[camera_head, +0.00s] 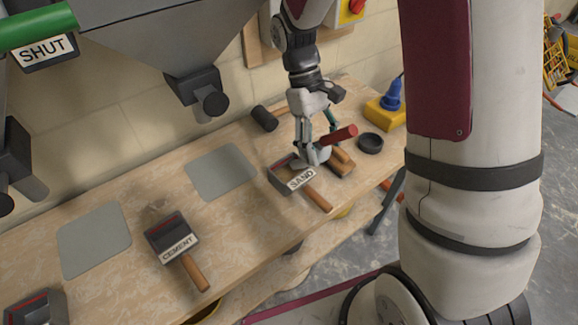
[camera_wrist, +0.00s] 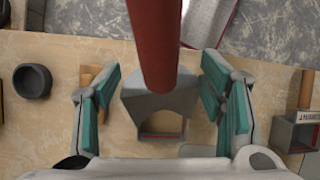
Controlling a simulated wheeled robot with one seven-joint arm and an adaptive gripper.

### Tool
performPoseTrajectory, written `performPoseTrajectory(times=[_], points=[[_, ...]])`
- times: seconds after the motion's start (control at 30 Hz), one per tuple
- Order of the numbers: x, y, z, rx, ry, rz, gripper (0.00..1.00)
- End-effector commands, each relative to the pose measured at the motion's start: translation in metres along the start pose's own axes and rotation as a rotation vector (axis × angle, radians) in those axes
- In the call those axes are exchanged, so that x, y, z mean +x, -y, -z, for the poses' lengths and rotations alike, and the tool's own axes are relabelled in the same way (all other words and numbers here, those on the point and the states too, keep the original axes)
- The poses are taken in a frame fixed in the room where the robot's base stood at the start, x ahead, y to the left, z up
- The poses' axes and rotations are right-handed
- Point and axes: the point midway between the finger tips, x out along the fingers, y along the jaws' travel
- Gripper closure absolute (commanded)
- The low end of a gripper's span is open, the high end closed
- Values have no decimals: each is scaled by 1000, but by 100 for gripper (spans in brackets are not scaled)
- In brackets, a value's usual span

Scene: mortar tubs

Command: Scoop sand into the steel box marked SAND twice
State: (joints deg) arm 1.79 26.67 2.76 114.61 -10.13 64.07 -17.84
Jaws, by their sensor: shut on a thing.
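The steel box marked SAND (camera_head: 283,182) sits on the bench, its wooden handle toward the front edge. What lies inside it cannot be made out. No loose sand is visible.
A black ring (camera_head: 370,143) and a yellow block (camera_head: 385,113) are to the right. A CEMENT box (camera_head: 168,232) and bare grey mats (camera_head: 221,172) are left. Grey hoppers (camera_head: 170,35) hang above; one label reads SHUT (camera_head: 44,52).

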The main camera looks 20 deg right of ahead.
Motion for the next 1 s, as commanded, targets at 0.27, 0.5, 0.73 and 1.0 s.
performPoseTrajectory(times=[0.27, 0.5, 0.73, 1.0], points=[[0, 0, 0, 0, 0, -1, 75], [23, -4, -23, -17, -188, 24, 75], [53, -8, -46, -37, -365, 47, 75], [59, -10, -46, -49, -405, 48, 75]])
